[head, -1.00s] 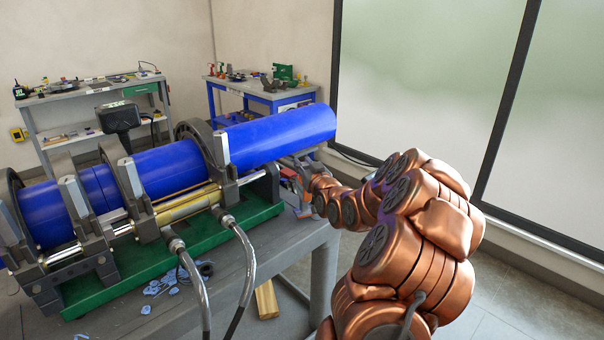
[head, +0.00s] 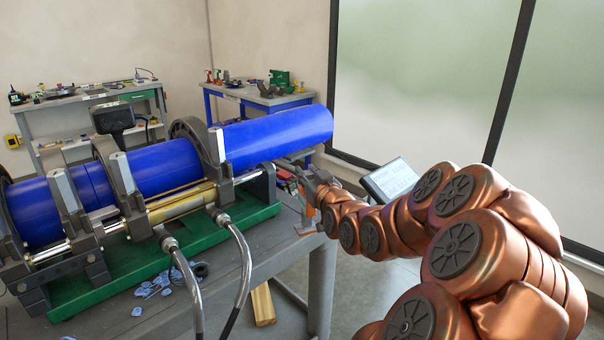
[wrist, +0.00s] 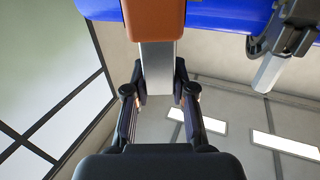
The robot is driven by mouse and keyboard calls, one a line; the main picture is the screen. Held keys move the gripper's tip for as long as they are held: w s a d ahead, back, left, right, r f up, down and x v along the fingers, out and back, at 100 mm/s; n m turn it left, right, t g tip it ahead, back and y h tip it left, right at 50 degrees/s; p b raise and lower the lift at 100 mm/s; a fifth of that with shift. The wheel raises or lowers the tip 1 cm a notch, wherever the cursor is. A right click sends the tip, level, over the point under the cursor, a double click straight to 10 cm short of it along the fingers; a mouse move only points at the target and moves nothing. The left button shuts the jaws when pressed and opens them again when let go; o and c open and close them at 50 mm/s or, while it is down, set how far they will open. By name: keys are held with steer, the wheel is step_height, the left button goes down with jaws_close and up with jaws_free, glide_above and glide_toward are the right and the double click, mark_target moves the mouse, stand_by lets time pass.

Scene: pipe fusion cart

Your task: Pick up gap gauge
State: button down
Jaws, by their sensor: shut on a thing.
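The gap gauge shows in the wrist view as an orange block (wrist: 157,18) with a flat grey metal bar (wrist: 158,68) running from it between my fingers. My gripper (wrist: 160,88) is shut on the grey bar, one finger on each side. In the head view, my gripper (head: 306,183) is at the right end of the workbench, below the free end of the blue pipe. The orange part of the gauge (head: 308,213) shows there, partly hidden by the gripper and my arm. I cannot tell whether its lower end touches the bench.
The blue pipe (head: 278,134) lies clamped in the fusion machine and overhangs close to my gripper. Hoses (head: 243,270) run down in front of the green base (head: 110,278). A tilted screen (head: 391,178) stands behind my arm. Blue shavings (head: 155,286) lie on the bench (head: 262,258).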

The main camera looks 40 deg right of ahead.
steer(key=shift+s+a+f+b, duration=0.2)
steer(key=shift+s+a+b, duration=0.5)
steer(key=shift+s+b, duration=0.2)
steer(key=shift+s+a+r+b, duration=0.25)
steer(key=shift+s+a+b, duration=0.35)
steer(key=shift+b, duration=0.75)
steer(key=c, duration=1.5)
jaws_free()
steer(key=shift+s+d, duration=0.1)
steer(key=shift+d, duration=0.1)
steer(key=shift+a, duration=0.1)
jaws_close()
steer(key=shift+a, duration=0.1)
